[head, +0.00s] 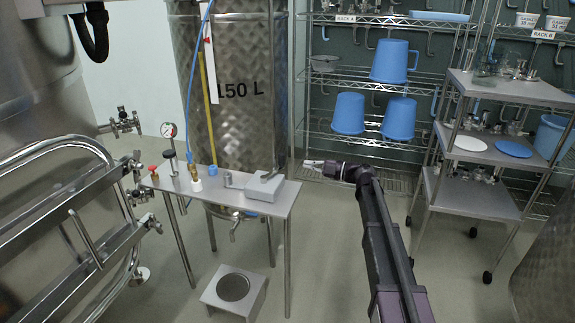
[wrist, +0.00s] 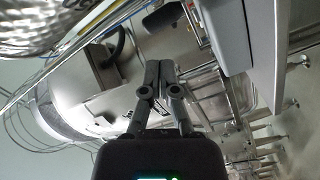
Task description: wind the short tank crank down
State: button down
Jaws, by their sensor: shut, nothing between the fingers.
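My gripper (head: 312,165) is in the middle of the head view, at the end of my dark arm, just right of the steel bench's right end. Its fingers are shut and empty. In the wrist view my gripper (wrist: 158,72) shows its two grey fingertips together, touching nothing that I can see. A steel vat marked 150 L (head: 236,125) stands behind the bench, its top cut off by the frame. I cannot make out a crank for certain in either view, nor tell which vat is the short tank.
The steel bench (head: 220,197) carries a grey box (head: 265,188), a gauge (head: 168,131) and fittings. A low steel stand (head: 236,290) is in front. A large vat (head: 45,100) with a barred door fills the left. A trolley (head: 478,150) stands right. Floor right of the bench is clear.

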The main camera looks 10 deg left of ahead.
aim_at(283, 161)
jog(key=s+d+n+t+h, duration=0.2)
jog(key=s+n+t+h, duration=0.2)
jog(key=s+n+t, duration=0.5)
jog(key=n, duration=0.8)
jog(key=shift+s+f+h+b, duration=0.15)
jog(key=shift+f+h+b, duration=0.15)
jog(key=shift+h, duration=0.1)
jog(key=x, duration=1.3)
jog(key=shift+w+a+f, duration=0.1)
jog(key=shift+w+a, duration=0.1)
jog(key=shift+w, duration=0.15)
jog(key=shift+a, duration=0.2)
